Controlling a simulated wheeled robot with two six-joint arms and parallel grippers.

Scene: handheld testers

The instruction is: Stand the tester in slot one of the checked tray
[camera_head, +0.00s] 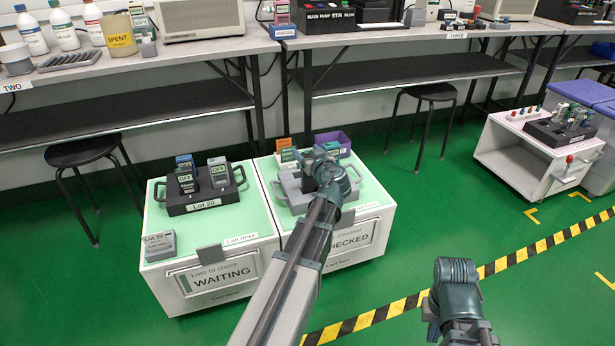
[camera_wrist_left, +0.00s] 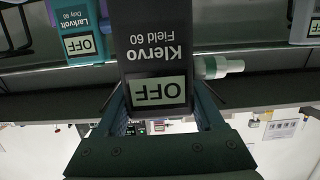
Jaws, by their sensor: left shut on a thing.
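My left gripper (camera_head: 322,168) is over the cart marked CHECKED. In the left wrist view it (camera_wrist_left: 160,122) is shut on a black tester (camera_wrist_left: 155,50) labelled Klervo Field 60, whose screen reads OFF. The held tester appears upside down there; in the head view my gripper and arm largely hide it. The grey checked tray (camera_head: 290,201) lies below and beside the gripper, partly covered by my arm. Its slots are not clear, and I cannot tell whether the tester touches it. My right arm is at the lower right; its fingers do not show clearly.
The WAITING cart (camera_head: 160,258) holds a dark tray (camera_head: 203,208) with several testers and a grey block (camera_head: 160,245). A purple bin (camera_head: 335,142) stands behind the checked tray. A teal Larkvolt tester (camera_wrist_left: 85,30) shows in the wrist view. Stools and benches stand behind.

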